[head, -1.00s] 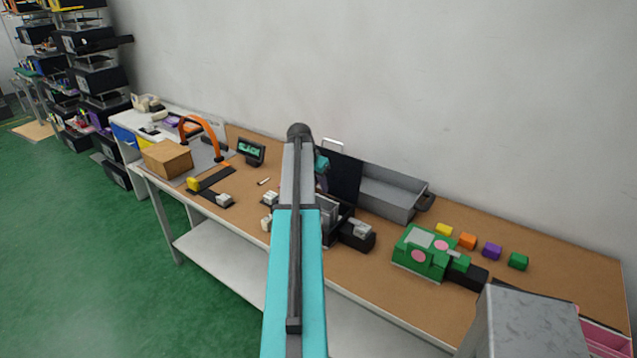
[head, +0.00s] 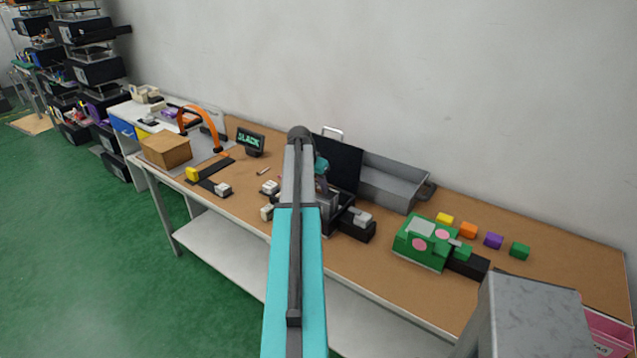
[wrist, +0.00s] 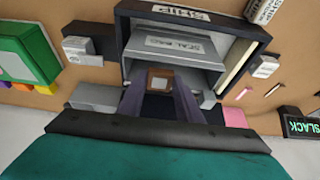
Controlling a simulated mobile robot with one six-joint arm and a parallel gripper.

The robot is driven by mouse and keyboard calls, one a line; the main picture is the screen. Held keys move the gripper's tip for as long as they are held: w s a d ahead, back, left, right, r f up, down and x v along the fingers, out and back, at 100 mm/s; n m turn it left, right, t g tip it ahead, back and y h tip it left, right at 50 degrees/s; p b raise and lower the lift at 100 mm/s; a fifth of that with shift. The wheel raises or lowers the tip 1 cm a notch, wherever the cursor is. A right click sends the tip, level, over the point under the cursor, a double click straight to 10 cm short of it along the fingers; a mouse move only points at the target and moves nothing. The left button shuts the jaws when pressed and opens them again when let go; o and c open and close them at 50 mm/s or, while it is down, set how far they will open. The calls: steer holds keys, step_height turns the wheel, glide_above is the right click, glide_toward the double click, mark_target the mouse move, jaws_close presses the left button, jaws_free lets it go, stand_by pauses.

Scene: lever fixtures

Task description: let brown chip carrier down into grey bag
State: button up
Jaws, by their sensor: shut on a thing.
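My gripper (wrist: 160,98) is shut on the brown chip carrier (wrist: 160,83), a small brown square with a pale centre, in the wrist view. The carrier shows between the two dark fingertips. Around and beyond it are grey walls that seem to be the grey bag (wrist: 190,77). I cannot tell how deep the carrier sits in it or whether it touches.
A grey open bin (head: 392,187) stands behind the fixture. A green fixture (head: 425,243) and several coloured blocks (head: 468,230) are on the right. A SLACK display (head: 250,141), an orange arch (head: 200,120) and a cardboard box (head: 165,149) are on the left.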

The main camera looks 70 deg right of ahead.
steer(key=shift+f, duration=0.6)
stand_by(0.5)
steer(key=o, duration=1.1)
steer(key=shift+r+b, duration=0.1)
steer(key=shift+b, duration=0.2)
steer(key=b+v, duration=0.3)
steer(key=v, duration=1)
steer(key=shift+r+b, duration=0.25)
steer(key=shift+b, duration=0.15)
steer(key=shift+a, duration=0.1)
